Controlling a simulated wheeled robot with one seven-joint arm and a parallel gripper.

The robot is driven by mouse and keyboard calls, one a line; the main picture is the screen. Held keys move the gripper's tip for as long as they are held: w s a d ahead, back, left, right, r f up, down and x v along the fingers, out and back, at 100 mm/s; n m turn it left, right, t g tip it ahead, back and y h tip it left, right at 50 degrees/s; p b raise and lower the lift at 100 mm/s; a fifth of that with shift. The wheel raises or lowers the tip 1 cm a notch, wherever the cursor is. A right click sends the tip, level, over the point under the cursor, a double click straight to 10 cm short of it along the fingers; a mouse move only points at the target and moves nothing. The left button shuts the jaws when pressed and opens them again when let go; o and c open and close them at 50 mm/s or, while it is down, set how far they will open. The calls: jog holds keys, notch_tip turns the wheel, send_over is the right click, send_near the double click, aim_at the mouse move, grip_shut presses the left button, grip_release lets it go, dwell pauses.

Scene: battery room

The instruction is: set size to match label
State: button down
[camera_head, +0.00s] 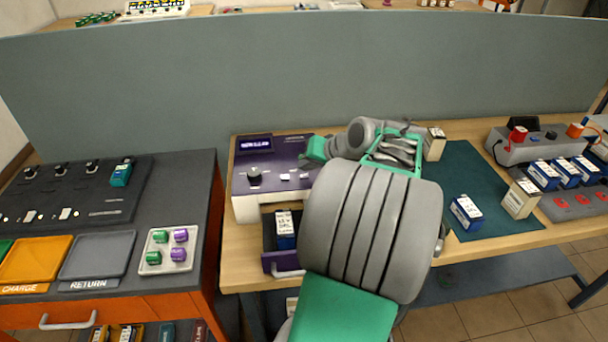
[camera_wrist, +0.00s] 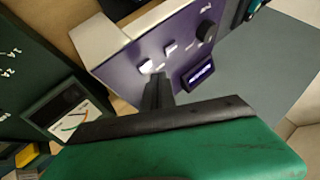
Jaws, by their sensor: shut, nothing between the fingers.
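The purple-topped tester (camera_head: 270,160) stands on the wooden bench, with a lit display (camera_head: 255,144), a dark dial knob (camera_head: 254,174) and white buttons (camera_head: 285,177). Its drawer (camera_head: 284,268) is pulled out and holds a blue-and-white battery (camera_head: 284,228); the label is too small to read. In the wrist view the display (camera_wrist: 200,73), knob (camera_wrist: 206,31) and two white buttons (camera_wrist: 170,48) show on the purple panel. My gripper (camera_wrist: 157,80) is shut and empty, its fingertips close to the nearer button; contact cannot be told. In the head view my arm hides the fingertips.
A gauge (camera_wrist: 68,110) shows in the wrist view. The left cart has trays (camera_head: 98,255); a grey partition (camera_head: 200,80) stands behind.

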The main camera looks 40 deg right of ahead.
aim_at(307, 176)
jog(key=shift+f, duration=0.1)
jog(key=shift+f, duration=0.35)
jog(key=shift+f+b, duration=0.4)
jog(key=shift+b, duration=0.1)
dwell(0.6)
jog(key=shift+r, duration=0.15)
jog(key=shift+r+p, duration=0.65)
jog(key=shift+r, duration=0.1)
jog(key=shift+r+p, duration=2)
jog(key=shift+r, duration=0.4)
dwell(0.6)
